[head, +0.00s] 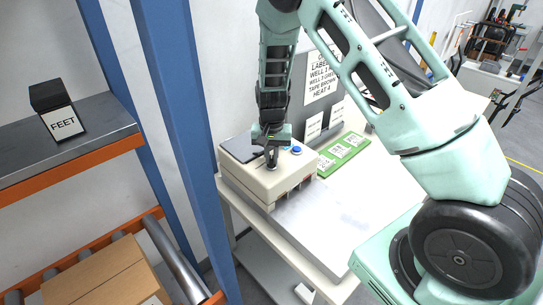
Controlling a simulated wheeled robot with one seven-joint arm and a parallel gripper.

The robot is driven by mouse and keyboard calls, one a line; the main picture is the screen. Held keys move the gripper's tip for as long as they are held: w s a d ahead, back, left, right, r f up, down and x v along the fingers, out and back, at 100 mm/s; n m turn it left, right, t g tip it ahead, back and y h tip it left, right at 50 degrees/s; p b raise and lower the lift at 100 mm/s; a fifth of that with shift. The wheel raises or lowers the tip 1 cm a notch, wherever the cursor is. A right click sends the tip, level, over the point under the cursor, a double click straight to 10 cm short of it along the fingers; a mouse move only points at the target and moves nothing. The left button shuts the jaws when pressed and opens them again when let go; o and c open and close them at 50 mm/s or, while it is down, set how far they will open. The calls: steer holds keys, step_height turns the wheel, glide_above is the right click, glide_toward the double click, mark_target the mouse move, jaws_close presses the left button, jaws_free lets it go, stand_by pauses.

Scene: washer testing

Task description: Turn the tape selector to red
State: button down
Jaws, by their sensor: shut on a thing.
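A beige machine box (254,182) stands on the white table at the centre of the head view. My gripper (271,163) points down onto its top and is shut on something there. The gripper hides what it holds, likely a selector knob, and I cannot tell which colour the selector points to. A blue button (296,150) shows on the top just right of the gripper. A dark grey plate (238,147) lies at the box's left top.
A green board with white labels (343,155) lies right of the box. A grey panel carries a printed sheet (322,74) behind. A blue post (178,130) and a shelf with a FEET box (58,112) stand left. A cardboard box (105,275) sits below.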

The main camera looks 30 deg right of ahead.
mark_target(271, 158)
steer(key=c, duration=1.5)
jaws_free()
steer(key=shift+o, duration=0.2)
step_height(271, 158, up, 18)
steer(key=b, duration=0.4)
steer(key=shift+f, duration=0.25)
